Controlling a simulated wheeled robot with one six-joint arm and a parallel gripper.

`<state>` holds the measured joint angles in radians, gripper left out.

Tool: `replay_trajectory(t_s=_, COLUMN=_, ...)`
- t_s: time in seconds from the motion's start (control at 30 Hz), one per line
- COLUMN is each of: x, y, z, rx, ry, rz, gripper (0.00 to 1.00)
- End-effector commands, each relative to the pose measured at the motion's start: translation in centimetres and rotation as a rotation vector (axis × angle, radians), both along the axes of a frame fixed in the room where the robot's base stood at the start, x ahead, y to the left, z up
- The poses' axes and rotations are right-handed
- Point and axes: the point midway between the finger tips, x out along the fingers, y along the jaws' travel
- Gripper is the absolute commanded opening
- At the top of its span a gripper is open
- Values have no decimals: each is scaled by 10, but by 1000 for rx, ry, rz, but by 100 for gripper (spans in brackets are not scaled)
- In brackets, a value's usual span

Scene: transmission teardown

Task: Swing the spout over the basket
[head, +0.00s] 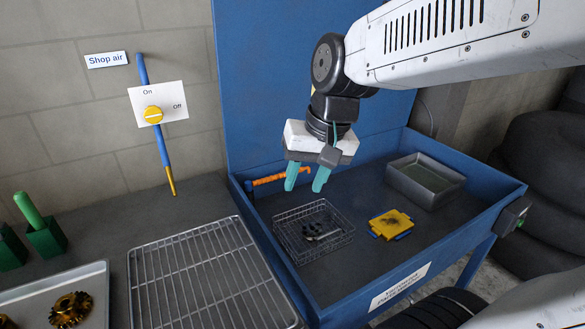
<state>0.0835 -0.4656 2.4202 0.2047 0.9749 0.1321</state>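The wire basket (345,236) sits on the washer's dark floor in front of the spout, with small dark and metallic parts inside. The spout points to the right, behind the basket and not over it. I cannot tell whether a finger touches the spout.
A yellow plate with dark smudges (392,223) lies right of the basket. A grey bin (424,183) stands at the washer's back right. A wire rack (205,280) and a tray with gears (90,285) are on the left. The washer's raised walls surround its floor.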

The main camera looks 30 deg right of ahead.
Motion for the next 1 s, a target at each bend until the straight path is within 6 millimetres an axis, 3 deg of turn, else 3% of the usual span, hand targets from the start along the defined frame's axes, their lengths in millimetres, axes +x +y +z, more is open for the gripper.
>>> replay_trajectory(t_s=0.1, x=68, y=-11, z=-12, rx=98, ry=-33, rz=-189, gripper=39)
replay_trajectory(t_s=0.3, x=175, y=-51, z=-47, rx=238, ry=-101, rz=-537, gripper=39)
replay_trajectory(t_s=0.5, x=257, y=-111, z=-103, rx=331, ry=-160, rz=-889, gripper=39)
replay_trajectory(t_s=0.6, x=281, y=-139, z=-129, rx=355, ry=-184, rz=-1025, gripper=39)
replay_trajectory(t_s=0.73, x=297, y=-163, z=-153, rx=370, ry=-205, rz=-1141, gripper=39)
replay_trajectory(t_s=1.0, x=314, y=-174, z=-180, rx=378, ry=-214, rz=-1197, gripper=39)
